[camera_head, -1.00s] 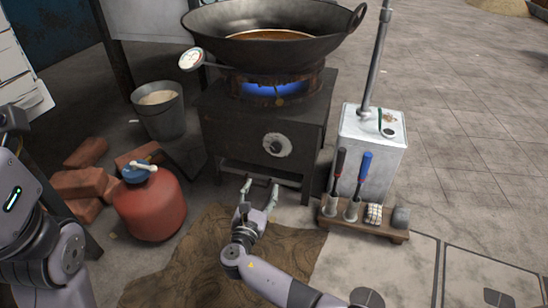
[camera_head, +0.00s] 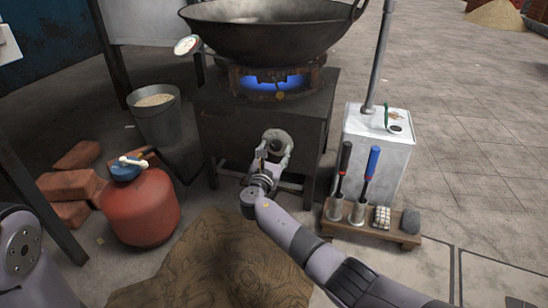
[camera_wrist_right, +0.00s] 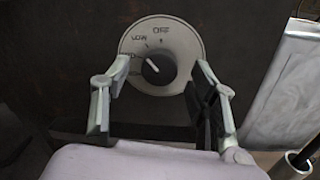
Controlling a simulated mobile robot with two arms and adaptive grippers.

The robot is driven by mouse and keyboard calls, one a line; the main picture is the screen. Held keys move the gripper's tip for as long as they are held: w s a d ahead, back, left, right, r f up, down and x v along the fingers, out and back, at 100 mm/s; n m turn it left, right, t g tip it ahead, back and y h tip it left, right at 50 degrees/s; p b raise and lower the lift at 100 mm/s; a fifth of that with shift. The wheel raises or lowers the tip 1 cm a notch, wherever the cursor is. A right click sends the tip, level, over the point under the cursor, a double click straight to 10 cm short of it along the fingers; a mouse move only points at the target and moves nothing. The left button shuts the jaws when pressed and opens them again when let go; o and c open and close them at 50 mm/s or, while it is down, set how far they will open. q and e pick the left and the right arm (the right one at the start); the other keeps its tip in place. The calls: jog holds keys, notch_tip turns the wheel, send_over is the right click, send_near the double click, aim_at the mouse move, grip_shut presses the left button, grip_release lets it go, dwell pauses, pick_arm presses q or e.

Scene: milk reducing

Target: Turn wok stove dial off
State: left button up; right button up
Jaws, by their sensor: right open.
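The wok stove (camera_head: 225,125) stands in the middle of the head view, with a blue flame (camera_head: 275,83) lit under the wok (camera_head: 265,40). In the right wrist view its dial (camera_wrist_right: 160,68) has a dark round knob on a pale round plate marked LOW and OFF. The knob's pale pointer line tilts up and left, not straight at OFF. My right gripper (camera_head: 277,146) is open in front of the dial. In the wrist view its fingers (camera_wrist_right: 162,85) stand left and right of the knob; contact cannot be told. My left gripper is not in view.
A red gas bottle (camera_head: 142,208), bricks (camera_head: 72,185) and a bucket (camera_head: 160,120) stand left of the stove. A white metal box (camera_head: 378,150) and a small wooden rack (camera_head: 395,235) with tools stand right. A brown mat (camera_head: 215,260) lies in front.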

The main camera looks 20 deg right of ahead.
jog(key=shift+w+d, duration=0.15)
jog(key=shift+w, duration=0.1)
jog(key=shift+c, duration=0.4)
jog(key=c, duration=1.1)
